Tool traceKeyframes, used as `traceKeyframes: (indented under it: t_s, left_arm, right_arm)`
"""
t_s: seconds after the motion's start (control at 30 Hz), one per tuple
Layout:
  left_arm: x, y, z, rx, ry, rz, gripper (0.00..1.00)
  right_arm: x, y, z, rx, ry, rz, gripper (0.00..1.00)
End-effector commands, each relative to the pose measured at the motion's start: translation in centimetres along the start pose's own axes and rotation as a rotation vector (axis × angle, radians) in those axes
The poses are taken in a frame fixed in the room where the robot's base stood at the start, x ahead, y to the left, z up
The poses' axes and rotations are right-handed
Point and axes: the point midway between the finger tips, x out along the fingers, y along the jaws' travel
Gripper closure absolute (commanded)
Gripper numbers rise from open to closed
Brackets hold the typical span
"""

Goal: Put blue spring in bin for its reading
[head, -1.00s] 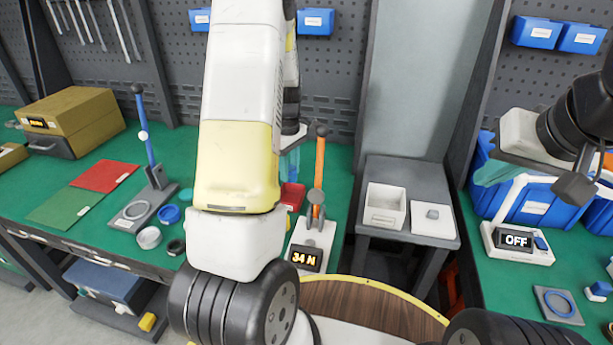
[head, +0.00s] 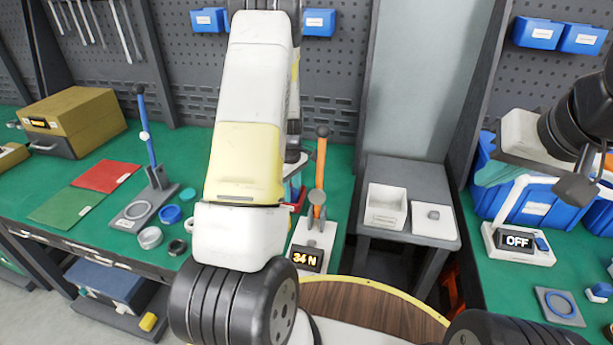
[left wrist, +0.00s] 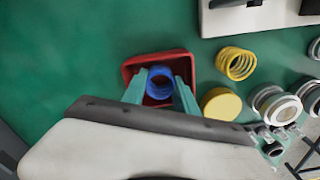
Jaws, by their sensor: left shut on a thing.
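My left gripper (left wrist: 160,90) is shut on the blue spring (left wrist: 160,82), with one teal finger on each side of it. In the left wrist view the spring lies within the outline of a small red bin (left wrist: 130,66); I cannot tell how deep it is. In the head view my left arm hides the spring. The left gripper's teal fingers (head: 292,188) show partly beside the arm, over the red bin's visible edge (head: 299,200). The tester with the orange lever has a display (head: 307,259) reading 34 N. My right gripper (head: 492,172) is at the right; its opening is unclear.
A yellow spring (left wrist: 236,63), a yellow disc (left wrist: 221,104) and several rings lie right of the bin in the left wrist view. A blue-lever tester (head: 148,145) stands at left. A white box (head: 385,207) sits on a grey stand. Another display (head: 518,241) reads OFF.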

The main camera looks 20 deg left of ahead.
Motion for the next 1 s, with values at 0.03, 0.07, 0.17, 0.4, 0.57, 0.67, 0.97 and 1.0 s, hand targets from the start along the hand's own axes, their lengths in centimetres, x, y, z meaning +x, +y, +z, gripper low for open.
traceKeyframes:
  t_s: [0.03,0.07,0.17,0.4,0.57,0.67,0.97,1.0]
  left_arm:
    - [0.1,0.0,0.0,0.0,0.0,-0.001,0.61]
    - [0.1,0.0,0.0,0.0,0.0,-0.001,0.56]
    - [0.1,0.0,0.0,0.0,0.0,0.0,0.56]
    - [-0.2,0.0,0.0,0.0,0.0,0.0,0.56]
    - [-2.0,0.1,-0.1,0.001,0.002,0.003,0.56]
    - [-4.1,0.1,0.0,0.002,0.003,0.005,0.56]
    - [-10.1,0.1,0.0,0.0,0.001,0.003,0.56]
    - [-10.7,0.1,0.0,0.0,0.001,0.003,0.56]
  right_arm:
    - [0.0,0.0,0.0,0.0,0.0,0.0,1.0]
    - [0.0,0.0,0.0,0.0,0.0,0.0,1.0]
    - [0.0,0.0,0.0,0.0,0.0,0.0,1.0]
    - [0.0,0.0,0.0,0.0,0.0,0.0,1.0]
    - [0.0,0.0,0.0,0.0,0.0,0.0,1.0]
    - [0.0,0.0,0.0,0.0,0.0,0.0,1.0]
    - [0.0,0.0,0.0,0.0,0.0,0.0,1.0]
    - [0.0,0.0,0.0,0.0,0.0,0.0,1.0]
